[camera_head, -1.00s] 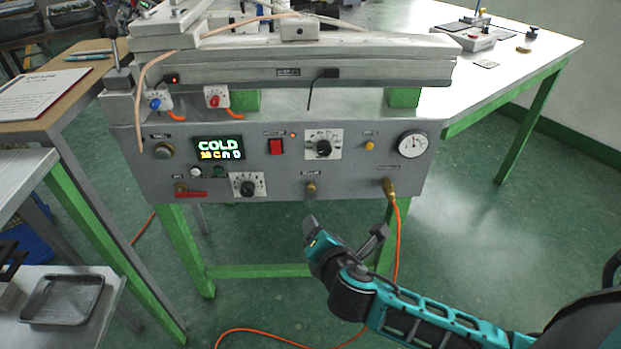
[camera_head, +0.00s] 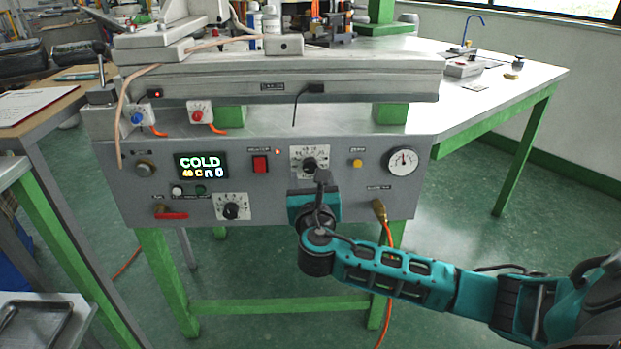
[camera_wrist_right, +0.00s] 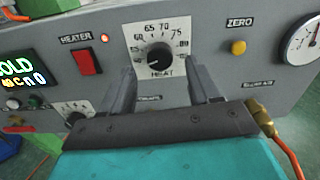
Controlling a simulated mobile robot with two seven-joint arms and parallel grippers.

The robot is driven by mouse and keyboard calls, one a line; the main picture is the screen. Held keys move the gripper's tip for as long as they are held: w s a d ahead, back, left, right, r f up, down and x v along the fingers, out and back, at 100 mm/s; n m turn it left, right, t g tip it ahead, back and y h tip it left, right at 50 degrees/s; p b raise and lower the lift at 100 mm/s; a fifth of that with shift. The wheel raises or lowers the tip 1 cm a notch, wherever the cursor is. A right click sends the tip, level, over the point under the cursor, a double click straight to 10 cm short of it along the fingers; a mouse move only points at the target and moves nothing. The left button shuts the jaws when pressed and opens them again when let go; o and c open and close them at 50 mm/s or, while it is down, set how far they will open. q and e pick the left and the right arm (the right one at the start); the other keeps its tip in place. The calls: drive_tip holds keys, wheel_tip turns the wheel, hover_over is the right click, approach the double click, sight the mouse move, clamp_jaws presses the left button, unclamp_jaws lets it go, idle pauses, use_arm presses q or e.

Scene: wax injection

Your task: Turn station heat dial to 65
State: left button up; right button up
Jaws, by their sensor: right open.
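The heat dial is a black round knob on a white scale plate (camera_head: 309,162) on the grey station panel. In the right wrist view the knob (camera_wrist_right: 159,57) is close, with 60, 65, 70, 75 and 80 around its upper side. Its white mark seems to point to the lower left, away from 65. My right gripper (camera_wrist_right: 160,76) is open and empty, its fingers apart just below the knob, one toward each side. I cannot tell whether they touch the panel. In the head view my right gripper (camera_head: 316,188) partly covers the panel below the dial. My left gripper is out of view.
Left of the dial are a red heater switch (camera_head: 260,164), a lit lamp and a display (camera_head: 201,166) reading COLD. A second dial (camera_head: 231,207) sits lower left. A yellow button (camera_head: 357,163) and gauge (camera_head: 402,161) are to the right. An orange hose hangs from a brass fitting (camera_head: 379,210).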

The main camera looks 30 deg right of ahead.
sight(311, 169)
drive_tip(key=shift+b+x, duration=0.3)
drive_tip(key=shift+x, duration=1.25)
drive_tip(key=c, duration=1)
